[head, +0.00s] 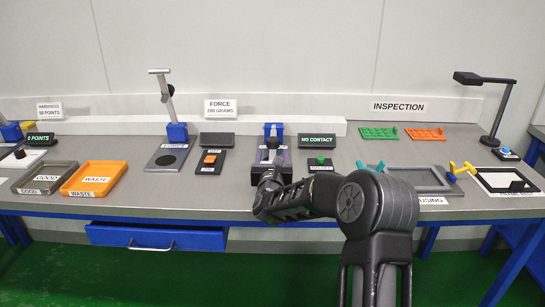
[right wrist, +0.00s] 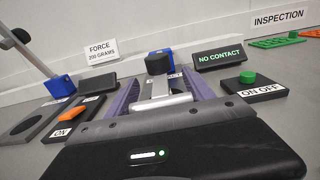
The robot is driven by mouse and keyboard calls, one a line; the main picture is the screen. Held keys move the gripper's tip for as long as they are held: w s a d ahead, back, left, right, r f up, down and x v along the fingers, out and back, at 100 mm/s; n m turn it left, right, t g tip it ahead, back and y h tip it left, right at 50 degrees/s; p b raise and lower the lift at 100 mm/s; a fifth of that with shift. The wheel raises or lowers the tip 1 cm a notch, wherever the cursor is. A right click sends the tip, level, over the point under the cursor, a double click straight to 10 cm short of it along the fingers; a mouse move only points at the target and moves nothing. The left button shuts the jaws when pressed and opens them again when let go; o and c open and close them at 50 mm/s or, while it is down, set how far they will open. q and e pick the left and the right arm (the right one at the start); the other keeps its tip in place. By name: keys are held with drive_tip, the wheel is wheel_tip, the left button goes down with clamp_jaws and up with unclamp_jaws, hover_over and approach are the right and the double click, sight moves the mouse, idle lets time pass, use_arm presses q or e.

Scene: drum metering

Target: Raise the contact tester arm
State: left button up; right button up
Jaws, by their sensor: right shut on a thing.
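The contact tester (head: 273,130) stands at the middle of the bench, with a blue hinge block at its back. Its arm, a pale bar with a silver crosswise handle (right wrist: 162,103), lies low between my fingers in the right wrist view. A dark cylinder (right wrist: 158,63) shows just beyond it, in front of the blue block (right wrist: 163,54). My right gripper (head: 271,158) reaches over the tester, its purple-grey fingers on either side of the handle, shut on it. My gripper hides much of the tester's base in the head view. My left gripper is not in view.
The NO CONTACT display (head: 317,140) and a green ON OFF button (head: 320,160) stand right of the tester. An orange switch (head: 209,158) and a similar tester with a raised arm (head: 168,97) stand left. GOOD and orange WASTE (head: 95,178) trays lie farther left.

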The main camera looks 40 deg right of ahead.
clamp_jaws()
idle(0.3)
